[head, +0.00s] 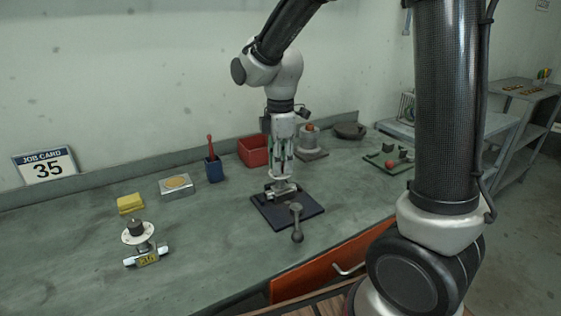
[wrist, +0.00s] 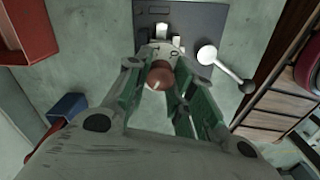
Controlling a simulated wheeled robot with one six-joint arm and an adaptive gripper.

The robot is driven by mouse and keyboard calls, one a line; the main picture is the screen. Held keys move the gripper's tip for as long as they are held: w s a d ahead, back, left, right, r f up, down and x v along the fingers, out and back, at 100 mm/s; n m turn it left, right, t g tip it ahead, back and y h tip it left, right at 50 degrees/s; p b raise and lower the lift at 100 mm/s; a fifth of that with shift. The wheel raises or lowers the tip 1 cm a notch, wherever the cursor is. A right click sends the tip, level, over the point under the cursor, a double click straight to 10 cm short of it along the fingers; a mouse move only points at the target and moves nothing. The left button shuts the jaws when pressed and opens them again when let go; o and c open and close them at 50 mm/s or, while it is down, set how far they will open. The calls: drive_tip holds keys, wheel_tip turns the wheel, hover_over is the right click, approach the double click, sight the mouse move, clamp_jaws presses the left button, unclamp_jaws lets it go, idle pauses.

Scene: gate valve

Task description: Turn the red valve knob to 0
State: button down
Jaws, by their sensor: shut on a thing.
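The red valve knob (wrist: 159,76) shows in the wrist view as a dull red-brown round cap between my green finger pads. Its silver valve body (wrist: 163,48) sits on a dark plate (wrist: 222,18). In the head view my gripper (head: 281,178) points straight down over the dark plate (head: 312,205), and its fingers hide the knob. My gripper is shut on the knob, one pad on each side. The valve body (head: 284,192) shows just under the fingers. Any scale or pointer at the knob is hidden or too small to read.
A ball-ended lever (head: 297,222) stands at the plate's front. Another valve (head: 145,247) with a dark knob, white dial and tag 36 is at left. The left front bench is clear.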

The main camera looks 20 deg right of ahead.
drive_tip(key=m, duration=1.2)
drive_tip(key=shift+m, duration=0.3)
drive_tip(key=m, duration=0.6)
drive_tip(key=shift+m, duration=1)
drive_tip(key=shift+d+m, duration=0.1)
drive_tip(key=shift+m, duration=2.2)
drive_tip(key=c, duration=1.2)
unclamp_jaws()
drive_tip(key=shift+r, duration=0.1)
